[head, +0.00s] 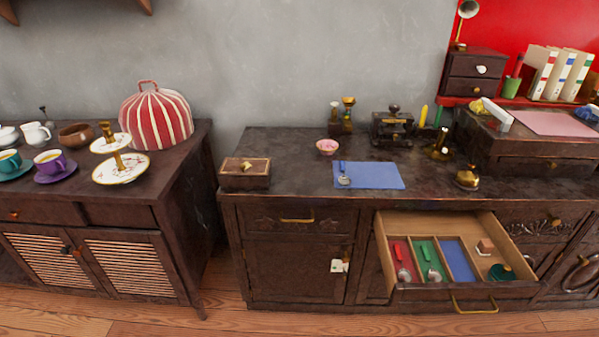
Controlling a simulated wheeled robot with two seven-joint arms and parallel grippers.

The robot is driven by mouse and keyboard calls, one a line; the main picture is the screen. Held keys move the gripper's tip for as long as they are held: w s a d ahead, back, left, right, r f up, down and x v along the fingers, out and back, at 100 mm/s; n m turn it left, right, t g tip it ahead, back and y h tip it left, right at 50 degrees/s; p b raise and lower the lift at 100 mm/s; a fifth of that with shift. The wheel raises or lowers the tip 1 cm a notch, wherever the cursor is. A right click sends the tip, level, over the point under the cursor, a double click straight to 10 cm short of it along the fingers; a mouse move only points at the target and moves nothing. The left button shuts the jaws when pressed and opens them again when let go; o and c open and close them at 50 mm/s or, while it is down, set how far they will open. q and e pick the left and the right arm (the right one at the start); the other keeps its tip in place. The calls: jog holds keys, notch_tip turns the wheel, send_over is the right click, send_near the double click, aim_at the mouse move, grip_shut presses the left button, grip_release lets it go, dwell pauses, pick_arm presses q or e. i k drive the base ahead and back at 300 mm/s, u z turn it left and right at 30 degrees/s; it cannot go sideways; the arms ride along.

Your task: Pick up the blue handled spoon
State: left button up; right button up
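A small spoon (344,180) lies at the left end of a blue mat (378,176) on top of the right cabinet. Its silver bowl points toward the front edge, and its handle looks blue, blending with the mat. Below, an open drawer (386,262) has a red section with a red-handled spoon (402,268), a green section with a green-handled spoon (430,268), and a bare blue section (459,260). Neither of my grippers is in view.
The drawer juts out in front. A gap separates the left cabinet (180,195).

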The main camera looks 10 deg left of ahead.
aim_at(343, 181)
jog(key=u, duration=1.75)
jog(key=i, duration=1.25)
jog(key=z, duration=1.95)
